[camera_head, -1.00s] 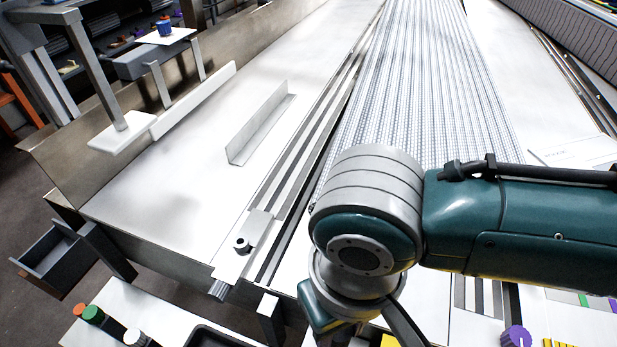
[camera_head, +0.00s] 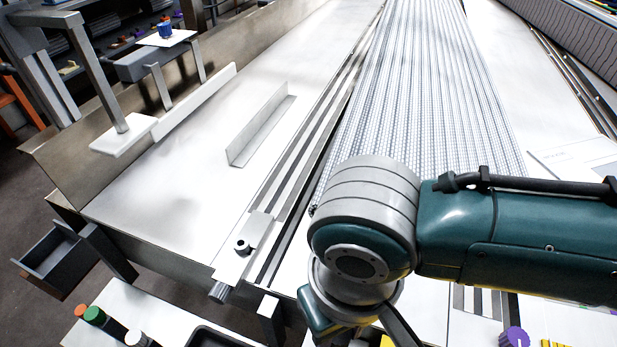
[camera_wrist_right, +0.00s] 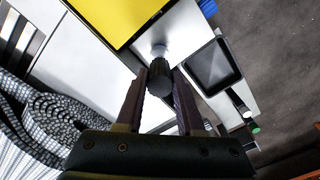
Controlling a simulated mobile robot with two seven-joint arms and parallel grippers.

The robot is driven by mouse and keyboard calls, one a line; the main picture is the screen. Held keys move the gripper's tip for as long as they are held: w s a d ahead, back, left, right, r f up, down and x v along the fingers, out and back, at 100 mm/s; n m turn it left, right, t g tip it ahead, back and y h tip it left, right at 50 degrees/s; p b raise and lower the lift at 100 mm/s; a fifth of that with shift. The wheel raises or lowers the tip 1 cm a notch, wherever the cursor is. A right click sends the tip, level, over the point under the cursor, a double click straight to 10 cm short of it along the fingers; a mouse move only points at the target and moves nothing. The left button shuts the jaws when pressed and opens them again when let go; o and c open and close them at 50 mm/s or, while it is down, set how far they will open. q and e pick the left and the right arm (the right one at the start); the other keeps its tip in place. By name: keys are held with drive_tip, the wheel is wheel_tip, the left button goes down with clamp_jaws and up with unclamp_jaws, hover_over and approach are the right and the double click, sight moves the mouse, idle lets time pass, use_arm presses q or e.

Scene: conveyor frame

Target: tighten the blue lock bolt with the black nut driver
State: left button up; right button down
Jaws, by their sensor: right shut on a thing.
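My right gripper (camera_wrist_right: 161,80) is shut on a dark cylinder, which looks like the black nut driver (camera_wrist_right: 160,79); a grey round end (camera_wrist_right: 159,51) shows just beyond it. In the head view my right arm hides this gripper. A small blue cylinder (camera_head: 165,29), possibly the blue lock bolt, stands on a raised white plate at the far left. A blue piece (camera_wrist_right: 208,7) is cut off at the top of the wrist view; I cannot tell what it is. My left gripper is not in view.
Orange (camera_head: 80,310), green (camera_head: 94,314) and white (camera_head: 136,338) topped pieces stand at the lower left. A black tray (camera_wrist_right: 211,66) lies near the gripper. A thin upright plate (camera_head: 260,130) and a dark nut (camera_head: 242,247) are along the conveyor frame. The metal surface (camera_head: 190,180) is largely clear.

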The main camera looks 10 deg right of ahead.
drive_tip(key=shift+f+b, duration=0.75)
drive_tip(key=shift+f, duration=0.3)
drive_tip(key=shift+f, duration=0.1)
